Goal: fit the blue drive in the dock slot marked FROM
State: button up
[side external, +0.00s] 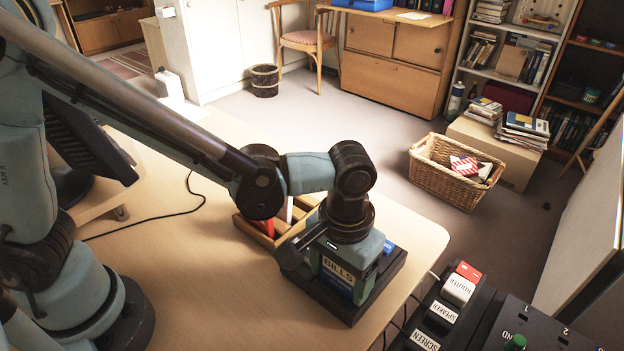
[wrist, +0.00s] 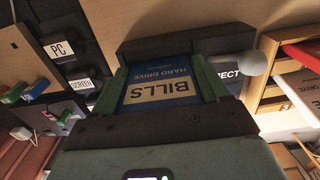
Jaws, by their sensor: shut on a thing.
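The blue drive (wrist: 160,72), labelled BILLS and HARD DRIVE, sits between the green finger pads of my gripper (wrist: 157,84) in the wrist view. My gripper is shut on it. In the side view the drive's BILLS label (side external: 338,272) faces the camera below my wrist. The black dock (side external: 382,284) lies around and under my gripper near the table's right edge. Another blue piece (side external: 388,246) shows at the dock's far side. My gripper hides most of the dock's top. I cannot read a FROM mark or tell whether the drive's lower end is inside a slot.
A wooden tray (side external: 246,231) with red and white items stands close behind the dock. A black switch panel (side external: 440,318) with labelled switches is at the lower right. A light ball knob (wrist: 255,62) is beside the drive. The table's left middle is mostly clear, with a black cable.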

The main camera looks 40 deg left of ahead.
jog(key=shift+f, duration=0.15)
jog(key=o, duration=1.1)
jog(key=shift+r, duration=3.5)
jog(key=a+r+t, duration=0.1)
jog(key=a+t, duration=0.1)
jog(key=a, duration=0.5)
jog(key=a+r+t, duration=0.1)
jog(key=a+t, duration=0.1)
jog(key=a, duration=0.6)
jog(key=a+t, duration=0.3)
jog(key=a, duration=0.4)
jog(key=shift+s+a+r, duration=0.35)
jog(key=shift+r, duration=0.05)
